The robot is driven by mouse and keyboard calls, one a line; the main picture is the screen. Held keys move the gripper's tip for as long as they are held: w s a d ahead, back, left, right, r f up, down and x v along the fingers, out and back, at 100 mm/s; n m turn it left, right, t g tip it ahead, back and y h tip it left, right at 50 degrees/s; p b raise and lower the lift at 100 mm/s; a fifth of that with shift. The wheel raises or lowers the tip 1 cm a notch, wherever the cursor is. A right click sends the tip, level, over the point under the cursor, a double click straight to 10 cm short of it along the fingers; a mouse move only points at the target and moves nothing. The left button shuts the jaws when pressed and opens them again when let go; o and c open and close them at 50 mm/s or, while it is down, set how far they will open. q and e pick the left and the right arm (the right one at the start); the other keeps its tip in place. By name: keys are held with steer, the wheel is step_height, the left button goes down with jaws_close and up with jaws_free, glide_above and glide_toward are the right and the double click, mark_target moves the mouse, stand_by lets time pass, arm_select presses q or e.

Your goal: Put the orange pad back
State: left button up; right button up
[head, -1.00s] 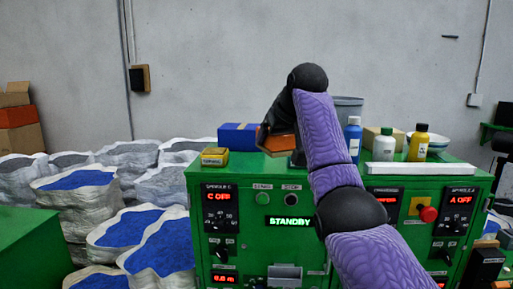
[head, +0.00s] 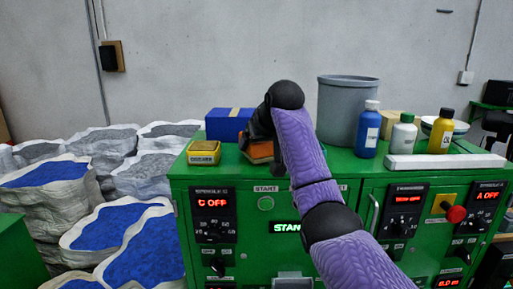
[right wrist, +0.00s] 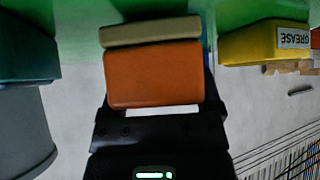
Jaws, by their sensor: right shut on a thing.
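The orange pad (head: 259,151) is in my right gripper (head: 262,138), at the top of the green machine near its front edge. In the right wrist view the orange pad (right wrist: 153,75) lies between the dark fingers, with a tan layer (right wrist: 150,31) along its far side. I cannot tell whether that layer is part of the pad. My right gripper is shut on the pad. My arm hides part of the pad in the head view, and I cannot tell whether it touches the machine top. My left gripper is not in view.
A yellow grease tin (head: 203,153) stands left of the pad, and a blue box (head: 229,124) behind it. A grey bucket (head: 345,108), bottles (head: 368,130) and a white bar (head: 445,161) are to the right. Bags with blue contents (head: 110,228) stand left of the green machine (head: 265,185).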

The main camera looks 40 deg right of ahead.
steer(key=shift+w+f, duration=0.2)
steer(key=shift+f, duration=0.25)
steer(key=shift+s, duration=0.15)
steer(key=shift+f, duration=0.15)
steer(key=o, duration=1.3)
